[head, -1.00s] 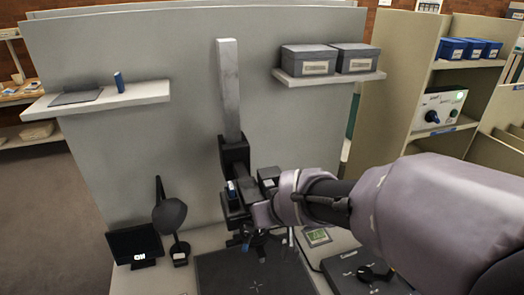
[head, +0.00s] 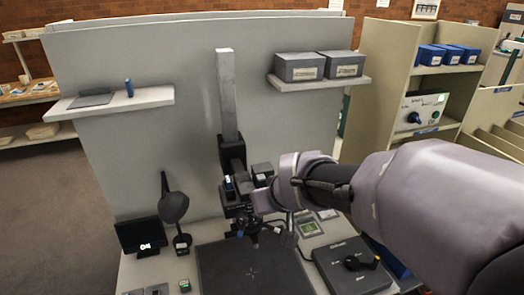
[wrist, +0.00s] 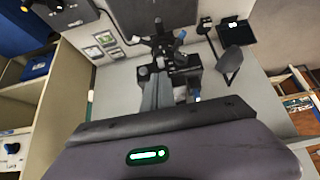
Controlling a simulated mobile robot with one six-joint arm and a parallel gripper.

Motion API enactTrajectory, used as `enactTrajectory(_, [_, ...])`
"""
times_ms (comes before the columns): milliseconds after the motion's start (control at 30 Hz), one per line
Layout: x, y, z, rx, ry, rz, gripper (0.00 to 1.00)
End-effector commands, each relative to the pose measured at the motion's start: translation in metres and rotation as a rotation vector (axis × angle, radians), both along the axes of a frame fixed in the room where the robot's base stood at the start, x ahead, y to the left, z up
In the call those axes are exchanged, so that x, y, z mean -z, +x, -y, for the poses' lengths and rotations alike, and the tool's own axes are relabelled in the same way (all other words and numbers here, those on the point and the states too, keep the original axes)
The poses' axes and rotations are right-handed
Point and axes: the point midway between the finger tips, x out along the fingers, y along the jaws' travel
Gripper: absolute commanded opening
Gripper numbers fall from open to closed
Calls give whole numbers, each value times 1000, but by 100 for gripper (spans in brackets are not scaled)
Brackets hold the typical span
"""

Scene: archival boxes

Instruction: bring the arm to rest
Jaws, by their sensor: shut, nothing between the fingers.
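My arm reaches in from the right in the head view and ends in front of the black camera stand's carriage (head: 235,165). My gripper (head: 290,238) points down there, small and partly hidden by my wrist. In the wrist view my gripper (wrist: 158,78) shows as grey fingers close together with nothing between them. The stand's black head (wrist: 180,62) shows just beyond the fingers; I cannot tell the gap between them.
A dark mat (head: 250,272) lies on the desk below. A flat dark control box (head: 350,265) is at its right, a black lamp (head: 174,207) and small screen (head: 139,236) at its left. Two grey boxes (head: 299,67) sit on the right wall shelf (head: 320,83).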

Motion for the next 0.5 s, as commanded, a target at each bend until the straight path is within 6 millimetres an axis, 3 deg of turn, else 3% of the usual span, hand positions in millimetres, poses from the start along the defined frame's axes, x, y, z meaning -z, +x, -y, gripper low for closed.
enactTrajectory(67, [-7, 0, 0, 1, 0, -1, 0])
enactTrajectory(367, [-7, 0, 1, 2, 1, -1, 0])
enactTrajectory(433, [-13, -14, 9, 38, 23, -10, 0])
enactTrajectory(500, [-24, -50, 28, 128, 75, -38, 0])
